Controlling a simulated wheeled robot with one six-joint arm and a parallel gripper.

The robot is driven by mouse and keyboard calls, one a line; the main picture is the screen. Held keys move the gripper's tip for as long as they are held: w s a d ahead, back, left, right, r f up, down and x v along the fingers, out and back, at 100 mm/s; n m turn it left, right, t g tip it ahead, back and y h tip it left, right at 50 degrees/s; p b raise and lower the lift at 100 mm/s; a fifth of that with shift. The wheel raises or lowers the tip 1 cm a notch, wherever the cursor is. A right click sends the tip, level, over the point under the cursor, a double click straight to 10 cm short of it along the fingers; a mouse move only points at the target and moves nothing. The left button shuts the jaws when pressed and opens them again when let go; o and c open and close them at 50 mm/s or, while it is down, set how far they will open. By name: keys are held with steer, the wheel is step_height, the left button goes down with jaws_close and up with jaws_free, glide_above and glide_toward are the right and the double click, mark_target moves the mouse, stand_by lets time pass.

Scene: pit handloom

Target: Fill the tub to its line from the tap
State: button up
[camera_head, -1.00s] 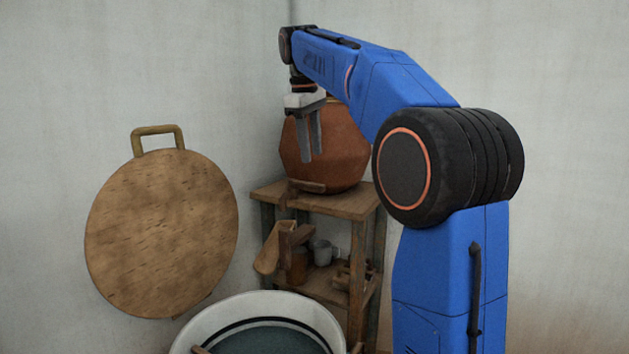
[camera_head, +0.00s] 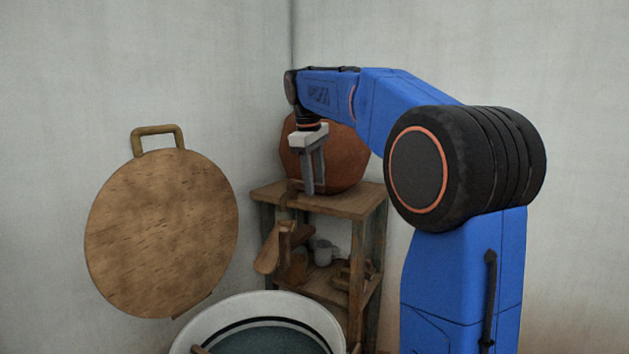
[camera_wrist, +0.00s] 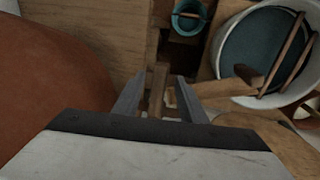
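The tub (camera_head: 205,328) is white with a dark line round its inner wall. Teal water (camera_head: 265,340) shows inside, with a pale band between it and the line. The tub also shows in the wrist view (camera_wrist: 289,97). A reddish-brown clay pot (camera_head: 345,160) stands on the shelf, and it fills the left of the wrist view (camera_wrist: 50,80). A wooden piece, seemingly the tap (camera_head: 290,190), is at the pot's lower front. My gripper (camera_head: 308,190) points down in front of the pot. In the wrist view its fingers (camera_wrist: 158,95) are apart, with wood (camera_wrist: 157,80) showing between them; contact cannot be told.
The wooden shelf (camera_head: 340,204) stands in the corner, with a grey cup (camera_head: 324,253) on its lower board. A wooden trough (camera_head: 268,250) slopes at its left. A round wooden lid (camera_head: 160,235) is at the left wall. Sticks (camera_wrist: 284,55) lie across the tub.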

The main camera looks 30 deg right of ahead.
jaws_close()
steer(key=shift+a, duration=0.1)
steer(key=shift+s+a+m+g, duration=0.25)
steer(key=shift+a+m, duration=0.6)
steer(key=shift+m, duration=0.5)
steer(key=shift+s+a+m+g, duration=0.25)
steer(key=shift+a+m, duration=0.55)
steer(key=shift+m, duration=0.55)
jaws_free()
